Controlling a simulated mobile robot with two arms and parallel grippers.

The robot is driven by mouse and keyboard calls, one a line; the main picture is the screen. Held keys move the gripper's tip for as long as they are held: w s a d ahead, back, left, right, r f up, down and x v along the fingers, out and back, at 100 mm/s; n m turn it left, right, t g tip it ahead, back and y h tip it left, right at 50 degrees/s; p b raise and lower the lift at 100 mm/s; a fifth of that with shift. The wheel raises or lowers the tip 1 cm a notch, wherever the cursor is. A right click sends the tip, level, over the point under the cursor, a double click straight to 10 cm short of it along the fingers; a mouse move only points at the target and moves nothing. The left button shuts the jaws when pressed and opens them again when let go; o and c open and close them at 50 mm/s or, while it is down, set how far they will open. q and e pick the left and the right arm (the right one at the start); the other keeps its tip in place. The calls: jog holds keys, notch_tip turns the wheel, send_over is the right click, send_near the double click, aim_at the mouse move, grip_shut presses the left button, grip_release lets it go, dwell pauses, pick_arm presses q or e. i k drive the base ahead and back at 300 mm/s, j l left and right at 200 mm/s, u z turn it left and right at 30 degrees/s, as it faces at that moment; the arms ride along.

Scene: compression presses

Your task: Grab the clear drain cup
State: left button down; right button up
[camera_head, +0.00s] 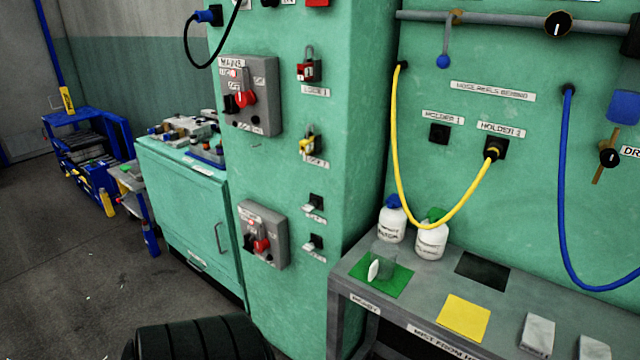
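A clear cup (385,257) stands on a green mat (399,284) at the left end of the grey bench, below the teal panel. It looks see-through, and a small white oval piece (373,270) shows at its front left. I cannot tell whether that piece is attached to the cup. Neither of my grippers shows in the head view.
Two white bottles, one blue-capped (392,222) and one green-capped (431,240), stand close behind the cup. A yellow hose (399,150) hangs above them. A yellow mat (463,318), a black mat (482,271) and pale blocks (538,333) lie to the right.

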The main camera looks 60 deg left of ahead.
aim_at(384, 254)
jog(key=u, duration=1.5)
jog(key=k+l+z, duration=0.15)
jog(key=i+l, duration=0.05)
jog(key=l, duration=0.05)
